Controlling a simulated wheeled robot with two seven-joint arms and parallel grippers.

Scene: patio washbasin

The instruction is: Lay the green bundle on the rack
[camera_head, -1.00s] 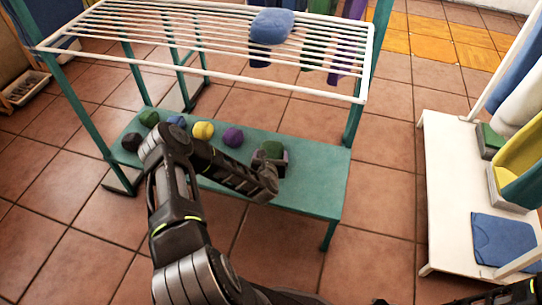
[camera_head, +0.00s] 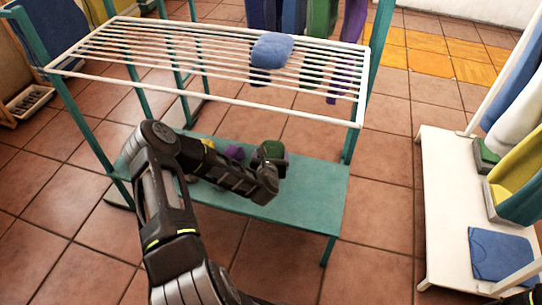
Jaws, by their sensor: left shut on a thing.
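The rack (camera_head: 240,104) is a frame of white bars on teal posts, at the upper left. A blue bundle (camera_head: 271,50) lies on its bars toward the right. My left gripper (camera_head: 270,166) is shut on the green bundle (camera_head: 271,149), below the rack's front rail and over the right part of the teal shelf. The jaws are partly hidden by the wrist. How far the bundle is above the shelf is hard to tell.
The teal shelf (camera_head: 300,204) holds a purple bundle (camera_head: 234,152) and a yellow one (camera_head: 207,144), partly behind my left arm. Cloths hang behind the rack. A white stand (camera_head: 447,205) with a folded blue cloth (camera_head: 502,255) is at the right. The rack's left and middle bars are clear.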

